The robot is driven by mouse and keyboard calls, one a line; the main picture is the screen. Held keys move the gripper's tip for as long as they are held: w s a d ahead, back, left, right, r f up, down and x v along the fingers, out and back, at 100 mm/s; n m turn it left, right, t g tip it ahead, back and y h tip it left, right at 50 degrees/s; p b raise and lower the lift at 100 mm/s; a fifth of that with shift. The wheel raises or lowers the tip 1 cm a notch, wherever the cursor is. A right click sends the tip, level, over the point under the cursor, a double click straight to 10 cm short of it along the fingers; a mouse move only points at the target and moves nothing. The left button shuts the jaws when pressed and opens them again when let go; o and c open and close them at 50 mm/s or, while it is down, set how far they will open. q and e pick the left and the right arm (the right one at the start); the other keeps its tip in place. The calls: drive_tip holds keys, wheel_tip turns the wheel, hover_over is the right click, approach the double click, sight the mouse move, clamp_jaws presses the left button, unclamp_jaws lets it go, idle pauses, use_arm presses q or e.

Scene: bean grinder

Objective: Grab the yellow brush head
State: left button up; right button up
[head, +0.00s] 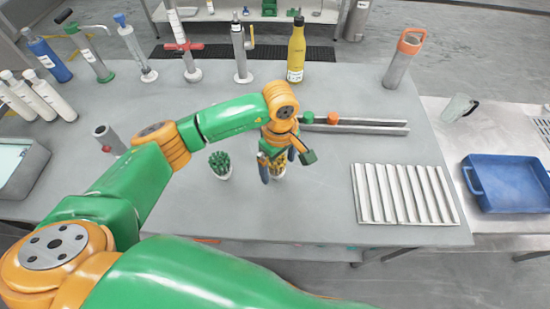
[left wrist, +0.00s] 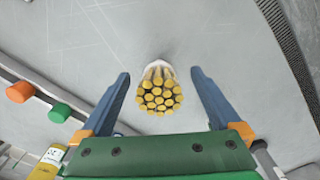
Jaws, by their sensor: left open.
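The yellow brush head is a tight cluster of yellow rods in a white holder. In the left wrist view the yellow brush head (left wrist: 158,90) is near the middle, seen from above. In the head view the yellow brush head (head: 277,166) is on the grey table, partly hidden by my left gripper. My left gripper (left wrist: 160,74) is open, with one blue finger on each side of the cluster and gaps on both sides. In the head view my left gripper (head: 280,172) points down over it. I cannot tell its exact height. My right gripper is not in view.
A similar green brush head (head: 220,165) stands just left of the gripper. Behind are a rail (head: 355,126) with green and orange knobs and a yellow bottle (head: 297,50). A ribbed tray (head: 404,194) lies right. Several upright tools line the back edge.

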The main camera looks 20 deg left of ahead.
use_arm(q)
drive_tip(key=f, duration=0.3)
drive_tip(key=a+f, duration=0.1)
drive_tip(key=shift+w+f+p, duration=0.15)
drive_tip(key=shift+w+p, duration=0.2)
drive_tip(key=shift+s+d, duration=0.1)
drive_tip(key=shift+d, duration=0.05)
drive_tip(key=c, duration=1.4)
drive_tip(key=shift+c, duration=0.2)
